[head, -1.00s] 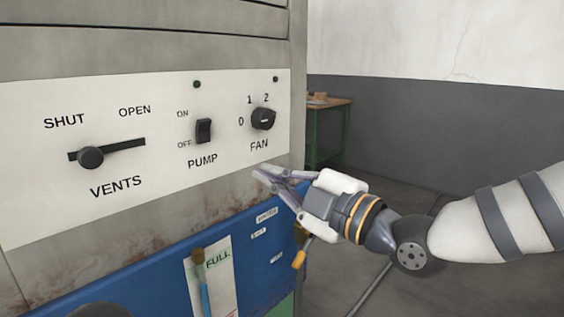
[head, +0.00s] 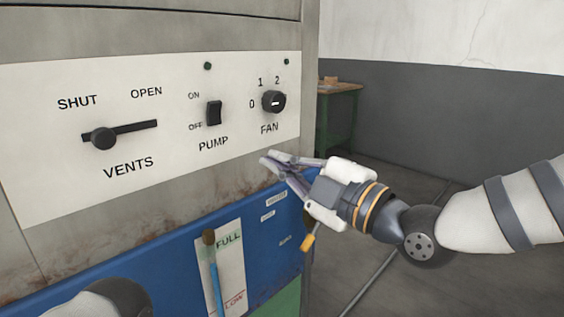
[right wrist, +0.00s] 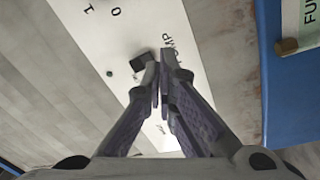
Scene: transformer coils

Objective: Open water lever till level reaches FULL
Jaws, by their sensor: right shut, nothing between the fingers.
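The water gauge is a white strip (head: 234,262) on the blue lower part of the machine, marked FULL at its top and LOW further down. Its tube (head: 215,285) has a brown cap and shows blue to a little below the FULL word. A yellow-orange handle (head: 308,242), perhaps the water lever, hangs at the machine's right edge below my right gripper (head: 268,160). That gripper is shut and empty, in front of the panel below FAN. In the right wrist view its fingers (right wrist: 160,80) meet before the panel, apart from the gauge strip (right wrist: 303,18). My left gripper is not seen.
The white panel (head: 60,190) carries the VENTS slider (head: 103,138), the PUMP switch (head: 214,113) and the FAN knob (head: 273,101). A green-legged table (head: 340,87) stands behind at the right. The floor right of the machine is open.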

